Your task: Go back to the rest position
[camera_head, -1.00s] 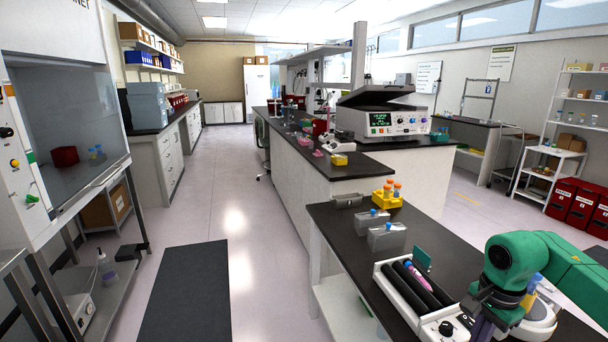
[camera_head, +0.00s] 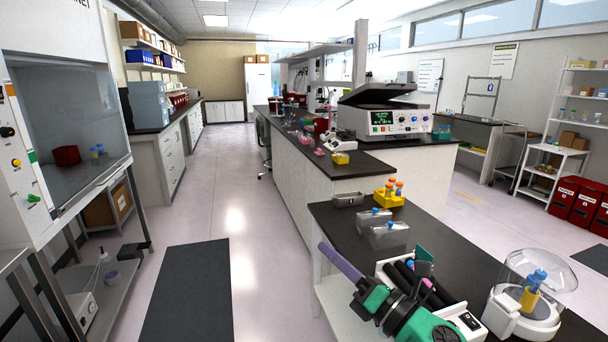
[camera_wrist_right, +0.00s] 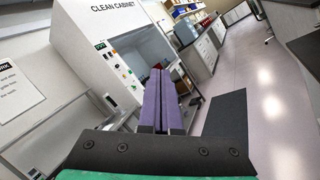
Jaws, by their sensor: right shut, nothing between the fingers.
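My right gripper (camera_head: 326,248) shows in the head view at the front left end of the near bench. Its purple fingers point up and to the left, beyond the bench's left edge. In the right wrist view the fingers (camera_wrist_right: 160,75) lie together, with nothing between them. The green wrist covers part of a roller device (camera_head: 470,323) on the bench. My left gripper is in neither view.
A small white centrifuge (camera_head: 512,318) with its clear lid up holds tubes at the bench's right. Clear racks (camera_head: 388,236) and a yellow tube rack (camera_head: 390,198) stand farther back. A clean cabinet (camera_head: 75,110) stands at left. The aisle floor (camera_head: 235,215) is open.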

